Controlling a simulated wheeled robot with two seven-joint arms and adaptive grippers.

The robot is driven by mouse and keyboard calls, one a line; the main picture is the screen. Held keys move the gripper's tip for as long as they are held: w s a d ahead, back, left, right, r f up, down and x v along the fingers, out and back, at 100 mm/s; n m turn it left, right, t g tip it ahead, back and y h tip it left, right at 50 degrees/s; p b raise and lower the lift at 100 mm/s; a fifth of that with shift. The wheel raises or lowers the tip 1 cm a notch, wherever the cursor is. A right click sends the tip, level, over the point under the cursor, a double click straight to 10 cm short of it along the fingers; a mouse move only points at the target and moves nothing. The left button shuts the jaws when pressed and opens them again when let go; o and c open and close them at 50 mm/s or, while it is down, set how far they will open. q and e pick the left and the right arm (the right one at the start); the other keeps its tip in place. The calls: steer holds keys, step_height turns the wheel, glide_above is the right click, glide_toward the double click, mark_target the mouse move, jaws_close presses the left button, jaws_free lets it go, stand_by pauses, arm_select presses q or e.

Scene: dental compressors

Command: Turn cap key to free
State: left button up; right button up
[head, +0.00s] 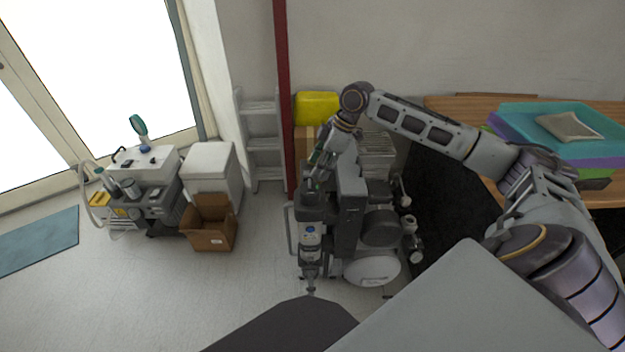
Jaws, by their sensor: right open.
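A dark grey compressor (349,215) with a white rounded tank (372,268) stands on the floor at the middle of the head view. My right arm reaches over it from the right and bends down at its left side. My right gripper (311,281) points down at the front left of the compressor, low in the view, and is open. It looks empty, but its fingers are small and dark against the machine. I cannot tell whether it touches anything. The cap key cannot be made out; it may be hidden by my arm or too small. My left gripper is not in view.
A red post (283,95) and a white step rack (262,145) stand behind the compressor. A wooden table (468,108) with coloured trays is at right. An open cardboard box (208,238), a white cabinet (208,163) and another machine (150,205) stand at left. Floor between is clear.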

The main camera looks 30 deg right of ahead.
glide_above(312, 187)
steer(key=f, duration=0.4)
steer(key=shift+s+d+f+b, duration=0.1)
steer(key=shift+s+d+b, duration=0.15)
steer(key=shift+d+b, duration=0.1)
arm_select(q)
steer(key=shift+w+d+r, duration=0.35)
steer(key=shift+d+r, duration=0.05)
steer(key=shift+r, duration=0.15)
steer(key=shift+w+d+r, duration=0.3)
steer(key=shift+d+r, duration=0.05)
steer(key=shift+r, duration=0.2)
arm_select(e)
steer(key=shift+x, duration=0.85)
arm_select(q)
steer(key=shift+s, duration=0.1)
arm_select(e)
steer(key=c, duration=0.7)
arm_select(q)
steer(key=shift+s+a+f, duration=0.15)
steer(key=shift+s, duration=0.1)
arm_select(e)
steer(key=c, duration=0.3)
steer(key=shift+c, duration=0.2)
